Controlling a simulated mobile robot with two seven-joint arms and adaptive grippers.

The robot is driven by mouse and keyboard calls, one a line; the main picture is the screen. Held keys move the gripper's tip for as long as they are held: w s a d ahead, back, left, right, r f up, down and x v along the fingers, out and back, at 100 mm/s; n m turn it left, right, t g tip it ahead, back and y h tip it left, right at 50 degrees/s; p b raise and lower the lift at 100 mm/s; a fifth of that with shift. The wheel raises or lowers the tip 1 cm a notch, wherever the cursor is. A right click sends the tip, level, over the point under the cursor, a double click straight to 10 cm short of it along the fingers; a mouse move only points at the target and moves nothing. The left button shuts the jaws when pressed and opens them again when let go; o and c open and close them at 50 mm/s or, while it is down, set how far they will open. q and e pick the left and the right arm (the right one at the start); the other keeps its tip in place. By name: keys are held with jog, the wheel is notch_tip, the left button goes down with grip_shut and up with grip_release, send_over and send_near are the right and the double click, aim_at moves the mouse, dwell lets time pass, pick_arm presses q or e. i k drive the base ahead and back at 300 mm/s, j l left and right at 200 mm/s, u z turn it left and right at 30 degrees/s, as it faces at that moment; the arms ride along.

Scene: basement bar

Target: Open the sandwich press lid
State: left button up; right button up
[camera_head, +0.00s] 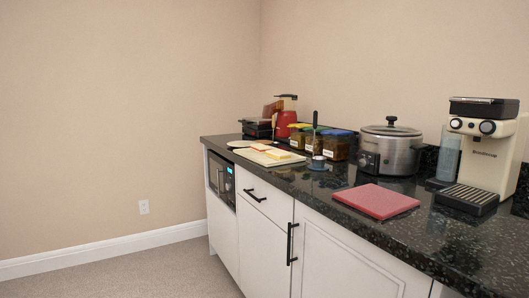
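A small, dark, low appliance (258,129), which looks like the sandwich press, sits at the far left end of the black counter. It is distant and small, and I cannot clearly tell how its lid stands. Neither of my grippers is in view, and no arm shows near the counter.
The black speckled counter (430,235) bears a pale board (284,161) with food, a round board (253,144), a red appliance (286,120), several food containers (337,148), a slow cooker (390,150), a red board (376,201) and a coffee machine (487,150). Carpet (150,275) at left is clear.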

aim_at(258, 123)
jog(key=i+j+z, duration=0.15)
jog(key=i+j, duration=0.7)
jog(key=i+j+z, duration=0.3)
jog(key=i+j, duration=0.15)
jog(key=j, duration=0.3)
jog(key=i+j+z, duration=0.15)
jog(key=j, duration=0.25)
jog(key=i+j+z, duration=0.15)
jog(key=j, duration=0.25)
jog(key=i+j+z, duration=0.15)
jog(key=j, duration=0.3)
jog(key=i+j+z, duration=0.15)
jog(key=j, duration=0.3)
jog(key=i+j+z, duration=0.1)
jog(key=j, duration=0.35)
jog(key=i+j+z, duration=0.15)
jog(key=j, duration=0.35)
jog(key=j+z, duration=0.2)
jog(key=j, duration=0.35)
jog(key=k+j+z, duration=0.2)
jog(key=j, duration=0.35)
